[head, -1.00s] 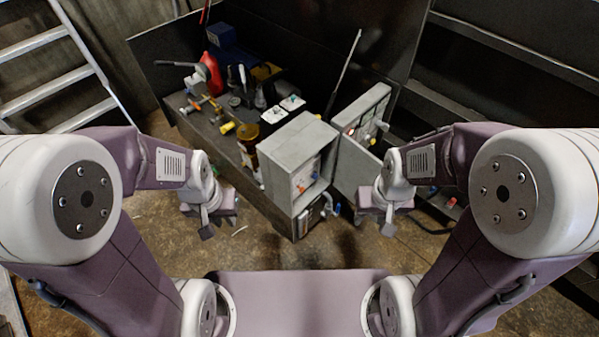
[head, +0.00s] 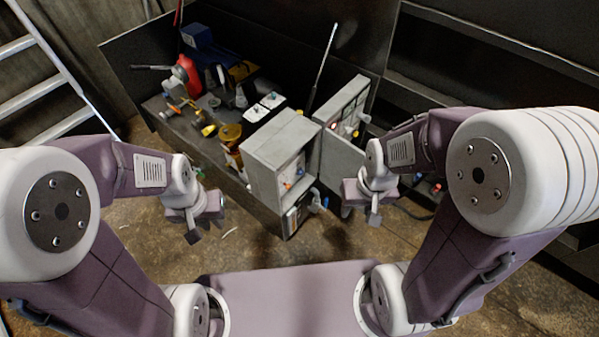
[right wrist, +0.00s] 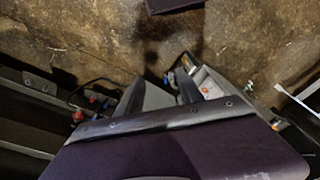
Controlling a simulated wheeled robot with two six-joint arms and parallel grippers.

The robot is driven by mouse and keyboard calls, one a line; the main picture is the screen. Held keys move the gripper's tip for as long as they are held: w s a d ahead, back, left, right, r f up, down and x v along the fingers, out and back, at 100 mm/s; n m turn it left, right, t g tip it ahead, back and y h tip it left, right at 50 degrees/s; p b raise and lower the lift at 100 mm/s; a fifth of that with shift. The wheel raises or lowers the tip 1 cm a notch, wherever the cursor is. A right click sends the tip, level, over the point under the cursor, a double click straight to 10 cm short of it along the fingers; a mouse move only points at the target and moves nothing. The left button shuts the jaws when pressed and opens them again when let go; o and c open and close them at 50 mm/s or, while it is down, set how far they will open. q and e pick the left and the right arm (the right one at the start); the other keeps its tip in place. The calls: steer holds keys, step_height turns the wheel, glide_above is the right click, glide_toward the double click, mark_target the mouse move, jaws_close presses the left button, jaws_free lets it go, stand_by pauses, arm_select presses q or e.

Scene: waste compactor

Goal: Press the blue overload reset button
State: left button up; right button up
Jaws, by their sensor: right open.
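A grey open-fronted box (head: 279,148) stands at the near corner of the dark bench in the head view. A small blue spot (head: 301,171), which looks like the blue button, shows inside it beside an orange knob (head: 288,185); its exact shape is too small to tell. My right gripper (head: 372,208) is open and empty, to the right of the box and apart from it. My left gripper (head: 198,222) hangs over the floor to the left of the box, with nothing visible in it; its jaw opening is unclear.
The box's grey door panel (head: 345,120), with small coloured controls, stands to the right. Tools, a red container (head: 188,76) and a yellow-brown can (head: 229,136) crowd the dark bench. A ladder (head: 38,85) stands at left. The floor in front is open.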

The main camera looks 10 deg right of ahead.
steer(key=shift+c, duration=0.3)
jaws_close()
stand_by(1.6)
